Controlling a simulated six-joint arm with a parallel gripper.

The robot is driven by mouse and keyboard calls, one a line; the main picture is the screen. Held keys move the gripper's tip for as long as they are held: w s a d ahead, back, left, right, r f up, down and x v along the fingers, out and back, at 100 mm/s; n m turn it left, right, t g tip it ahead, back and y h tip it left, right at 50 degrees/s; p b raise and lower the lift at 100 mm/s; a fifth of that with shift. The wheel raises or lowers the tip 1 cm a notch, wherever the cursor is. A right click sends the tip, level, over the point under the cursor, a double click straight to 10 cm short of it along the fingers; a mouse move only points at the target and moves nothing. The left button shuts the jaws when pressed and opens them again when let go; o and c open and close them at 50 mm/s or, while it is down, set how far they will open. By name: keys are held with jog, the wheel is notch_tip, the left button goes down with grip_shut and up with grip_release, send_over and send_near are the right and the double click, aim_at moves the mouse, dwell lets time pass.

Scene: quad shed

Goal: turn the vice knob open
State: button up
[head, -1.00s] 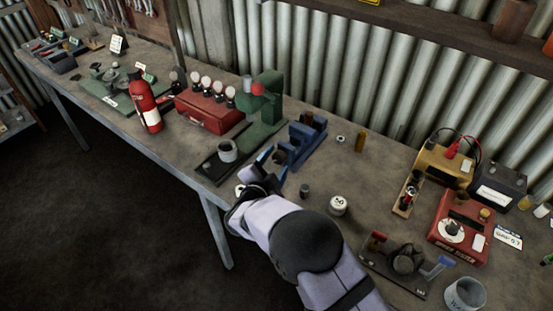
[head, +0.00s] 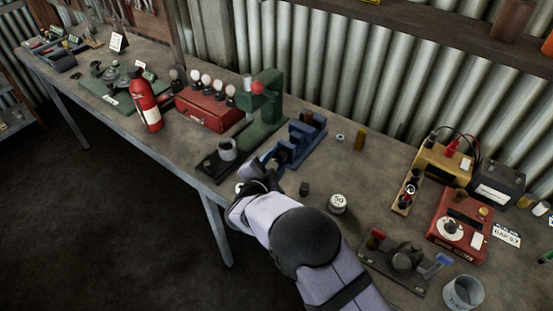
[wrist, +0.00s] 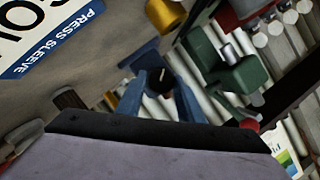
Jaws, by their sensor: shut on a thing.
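The blue vice (head: 306,138) stands on the bench beside the green press, right of the press base. My gripper (head: 272,158) is at the vice's near end, its blue fingers close against it. In the wrist view, the two blue fingers (wrist: 158,90) reach forward with a small dark round part, likely the vice knob (wrist: 158,77), between them. My gripper is shut on it. My dark wrist and pale forearm hide part of the vice's near end, and the knob is hard to make out in the head view.
A green press (head: 264,105) with a grey cup (head: 227,149) on its base stands to the left. A small dark cylinder (head: 304,188) and a white round tin (head: 337,203) stand close right of my arm.

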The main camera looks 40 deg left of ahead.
jog(key=shift+a+r+n+h+p, duration=0.15)
jog(key=shift+n+h+p, duration=0.65)
jog(key=shift+n+p, duration=0.35)
jog(key=n+h, duration=0.1)
jog(key=n, duration=0.1)
jog(key=shift+a+n+g+h, duration=0.15)
jog(key=shift+n+g+h, duration=0.15)
jog(key=shift+n, duration=0.05)
jog(key=n+h+b, duration=0.1)
jog(key=f+n+b, duration=0.1)
jog(key=b, duration=0.1)
jog(key=shift+a+h, duration=0.1)
jog(key=shift+h, duration=0.3)
jog(key=n+h+b, duration=0.1)
jog(key=n+b, duration=0.1)
jog(key=b, duration=0.1)
jog(key=shift+r, duration=0.15)
jog(key=shift+r+b, duration=0.1)
jog(key=shift+b, duration=0.45)
jog(key=shift+n+h, duration=0.3)
jog(key=shift+r, duration=0.1)
jog(key=o, duration=1.1)
jog(key=shift+c, duration=0.2)
